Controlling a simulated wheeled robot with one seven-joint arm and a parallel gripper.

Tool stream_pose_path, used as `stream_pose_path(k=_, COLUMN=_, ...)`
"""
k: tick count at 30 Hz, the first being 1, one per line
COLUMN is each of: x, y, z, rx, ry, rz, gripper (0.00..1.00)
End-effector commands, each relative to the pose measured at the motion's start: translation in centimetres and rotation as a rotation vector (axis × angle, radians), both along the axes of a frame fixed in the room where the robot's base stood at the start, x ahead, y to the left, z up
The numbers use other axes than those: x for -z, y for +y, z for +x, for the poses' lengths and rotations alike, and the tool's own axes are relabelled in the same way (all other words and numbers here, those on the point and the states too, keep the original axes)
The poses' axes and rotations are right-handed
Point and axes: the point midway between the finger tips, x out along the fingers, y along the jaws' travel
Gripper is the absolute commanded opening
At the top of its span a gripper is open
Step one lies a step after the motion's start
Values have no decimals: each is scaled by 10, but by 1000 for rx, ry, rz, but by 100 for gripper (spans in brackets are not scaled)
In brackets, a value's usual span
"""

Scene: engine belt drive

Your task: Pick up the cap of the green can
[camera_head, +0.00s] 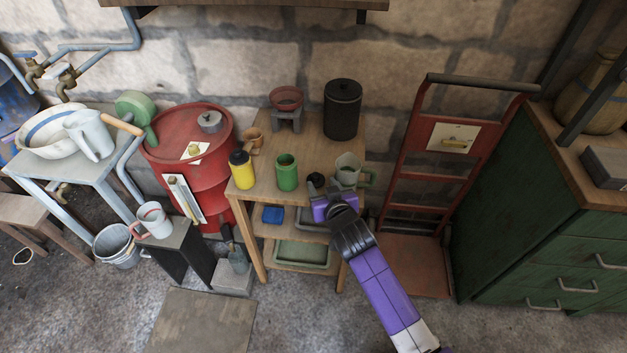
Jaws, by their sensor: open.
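The green can (287,172) stands upright on the wooden table, near its front edge. Its top looks open and dark, with no cap seated on it. A small dark round piece (316,180) lies just right of the can, and I cannot tell for sure whether it is the can's cap. My purple gripper (328,203) is open at the table's front edge, right of and nearer than the green can, close to the dark piece. My gripper's own body partly hides its fingers, and no held object shows.
A yellow can (243,172) with a black cap stands left of the green can. A grey-green mug (349,171) stands close right of my gripper. A black canister (342,109) and a red bowl on a stand (286,99) are behind. A red hand truck (413,170) stands at right.

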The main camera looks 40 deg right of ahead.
Motion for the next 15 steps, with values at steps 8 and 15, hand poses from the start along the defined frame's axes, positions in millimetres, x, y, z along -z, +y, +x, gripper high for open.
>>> stream_pose_path(k=8, x=12, y=-14, z=29, rx=0, ry=0, rz=0, gripper=48)
stream_pose_path(k=15, x=21, y=-21, z=42, rx=-1, ry=0, rz=0, gripper=48)
